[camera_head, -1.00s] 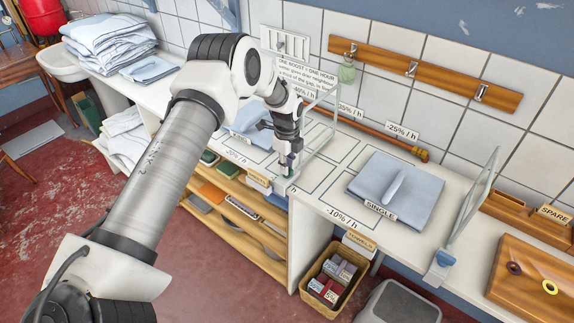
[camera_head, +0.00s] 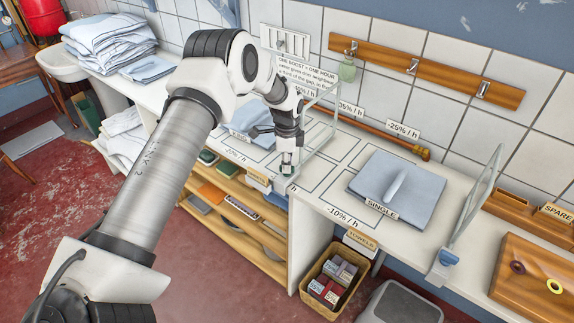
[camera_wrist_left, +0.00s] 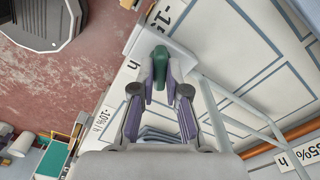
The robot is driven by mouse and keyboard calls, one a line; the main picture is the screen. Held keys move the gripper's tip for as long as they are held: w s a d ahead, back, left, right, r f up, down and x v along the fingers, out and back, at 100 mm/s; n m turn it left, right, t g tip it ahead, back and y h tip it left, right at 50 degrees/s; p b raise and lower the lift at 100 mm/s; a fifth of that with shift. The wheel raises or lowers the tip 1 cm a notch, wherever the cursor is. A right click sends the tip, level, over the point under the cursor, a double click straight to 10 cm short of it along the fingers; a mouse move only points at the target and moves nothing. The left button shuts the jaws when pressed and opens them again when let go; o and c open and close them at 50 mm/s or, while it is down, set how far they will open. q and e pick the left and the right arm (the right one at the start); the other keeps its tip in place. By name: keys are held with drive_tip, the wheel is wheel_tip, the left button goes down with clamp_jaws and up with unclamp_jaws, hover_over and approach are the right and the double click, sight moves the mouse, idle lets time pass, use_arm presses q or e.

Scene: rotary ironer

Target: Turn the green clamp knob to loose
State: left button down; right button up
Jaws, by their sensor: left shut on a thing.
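The green clamp knob (camera_wrist_left: 159,56) shows in the left wrist view between the fingertips of my left gripper (camera_wrist_left: 160,75). The fingers are closed on it from both sides. In the head view my left gripper (camera_head: 288,168) points down at the front edge of the counter, at the foot of a clear upright panel (camera_head: 322,135). The knob is mostly hidden there by the fingers. A pale clamp body (camera_wrist_left: 143,42) sits around the knob at the counter edge. I cannot read the knob's marking. My right gripper is not in view.
A folded blue cloth (camera_head: 420,185) with a "SINGLE" label lies on the counter (camera_head: 318,185) to the right. A second clear panel (camera_head: 478,195) with a blue knob (camera_head: 447,257) stands further right. A basket (camera_head: 322,305) and a grey bin (camera_head: 400,302) stand below.

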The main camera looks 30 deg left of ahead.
use_arm(q)
drive_tip(key=n, duration=0.5)
drive_tip(key=shift+n, duration=0.3)
drive_tip(key=n, duration=0.6)
drive_tip(key=shift+s, duration=0.1)
idle(0.3)
drive_tip(key=c, duration=1.2)
unclamp_jaws()
drive_tip(key=shift+f, duration=0.1)
wheel_tip(320, 180, up, 12)
